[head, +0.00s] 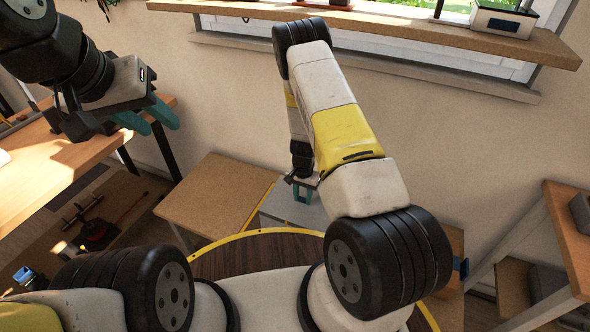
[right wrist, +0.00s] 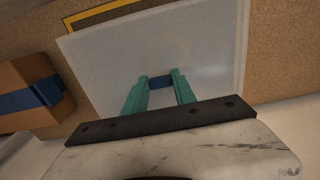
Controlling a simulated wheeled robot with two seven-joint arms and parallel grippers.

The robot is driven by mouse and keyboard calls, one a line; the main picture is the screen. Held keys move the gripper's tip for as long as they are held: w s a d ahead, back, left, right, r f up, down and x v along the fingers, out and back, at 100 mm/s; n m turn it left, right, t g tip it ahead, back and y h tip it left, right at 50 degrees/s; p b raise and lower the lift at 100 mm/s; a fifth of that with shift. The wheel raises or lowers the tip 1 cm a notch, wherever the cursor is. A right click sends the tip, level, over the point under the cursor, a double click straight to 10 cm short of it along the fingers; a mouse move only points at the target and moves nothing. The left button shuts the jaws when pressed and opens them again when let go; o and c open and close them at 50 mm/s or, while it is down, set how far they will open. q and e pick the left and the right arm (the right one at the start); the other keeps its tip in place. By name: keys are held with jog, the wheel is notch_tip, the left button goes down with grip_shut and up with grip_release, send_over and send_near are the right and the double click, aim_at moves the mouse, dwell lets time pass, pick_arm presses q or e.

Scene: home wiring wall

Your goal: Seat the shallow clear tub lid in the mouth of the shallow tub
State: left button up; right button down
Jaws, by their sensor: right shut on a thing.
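The clear lid (right wrist: 105,65) is a pale, see-through rectangular panel that fills the middle of the right wrist view. My right gripper (right wrist: 161,82) has its teal fingers shut on a small dark blue grip in the lid's middle. In the head view my right gripper (head: 303,194) points down beside a pale grey surface (head: 275,208), partly hidden by my arm. I cannot make out the shallow tub apart from the lid, nor whether the lid touches it. My left gripper (head: 146,117) is open and empty at upper left, its teal fingers apart.
A cardboard box with blue tape (right wrist: 22,98) lies left of the lid; it partly shows in the head view (head: 455,262). A tan board surface (head: 215,190) is beside the grey surface. A wooden bench (head: 45,165) stands left, a shelf (head: 570,235) right, and a window ledge (head: 400,25) above.

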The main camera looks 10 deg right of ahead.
aim_at(303, 199)
jog(key=shift+f, duration=0.45)
jog(key=shift+f, duration=0.85)
dwell(1.2)
jog(key=c, duration=0.9)
grip_release()
jog(key=shift+c, duration=0.2)
jog(key=shift+r, duration=0.15)
notch_tip(303, 199, up, 8)
jog(key=shift+f, duration=0.2)
